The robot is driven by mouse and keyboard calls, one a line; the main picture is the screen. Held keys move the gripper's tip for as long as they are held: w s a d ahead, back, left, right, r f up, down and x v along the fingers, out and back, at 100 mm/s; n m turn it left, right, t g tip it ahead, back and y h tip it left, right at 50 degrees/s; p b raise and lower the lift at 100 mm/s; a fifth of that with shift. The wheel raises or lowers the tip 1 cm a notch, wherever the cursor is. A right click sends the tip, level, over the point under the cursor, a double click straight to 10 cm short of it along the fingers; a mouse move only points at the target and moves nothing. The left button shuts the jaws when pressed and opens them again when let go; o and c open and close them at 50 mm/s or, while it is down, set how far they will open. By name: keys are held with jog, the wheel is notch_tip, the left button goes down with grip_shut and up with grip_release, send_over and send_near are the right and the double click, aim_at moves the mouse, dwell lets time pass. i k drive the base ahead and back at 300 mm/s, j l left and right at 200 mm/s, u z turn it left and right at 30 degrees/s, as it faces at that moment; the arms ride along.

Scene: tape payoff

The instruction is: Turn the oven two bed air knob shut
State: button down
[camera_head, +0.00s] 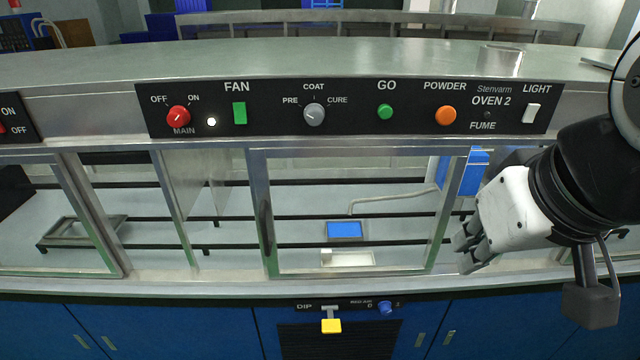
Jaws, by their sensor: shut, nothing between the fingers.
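The oven two panel (350,132) carries the label "OVEN 2". Below the counter edge, a blue knob (385,308) sits on a small dark strip, beside small lettering that appears to read "BED AIR". Its pointer direction is too small to tell. My gripper (465,252) is shut and empty. It is in front of the glass window's right side, above and to the right of the blue knob and apart from it.
A yellow-tipped DIP lever (331,325) sticks out left of the blue knob, above a dark grille (340,345). The metal counter ledge (240,288) runs above them. A blue-topped item (345,230) and a white tray (348,258) lie behind the glass.

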aim_at(385, 306)
jog(key=u, duration=0.25)
jog(key=z, duration=0.6)
jog(key=j+z, duration=0.35)
jog(key=k+j+z, duration=0.15)
jog(key=j+z, duration=0.2)
jog(key=j, duration=0.2)
jog(key=k+j, duration=0.1)
jog(key=j, duration=0.3)
jog(key=k+j+z, duration=0.1)
jog(key=j, duration=0.35)
jog(key=k+j, duration=0.15)
jog(key=j, duration=0.25)
jog(key=k+j+z, duration=0.1)
jog(key=j, duration=0.3)
jog(key=k+j, duration=0.15)
jog(key=j, duration=0.25)
jog(key=k+j+z, duration=0.1)
jog(key=j, duration=0.3)
jog(key=k, duration=0.05)
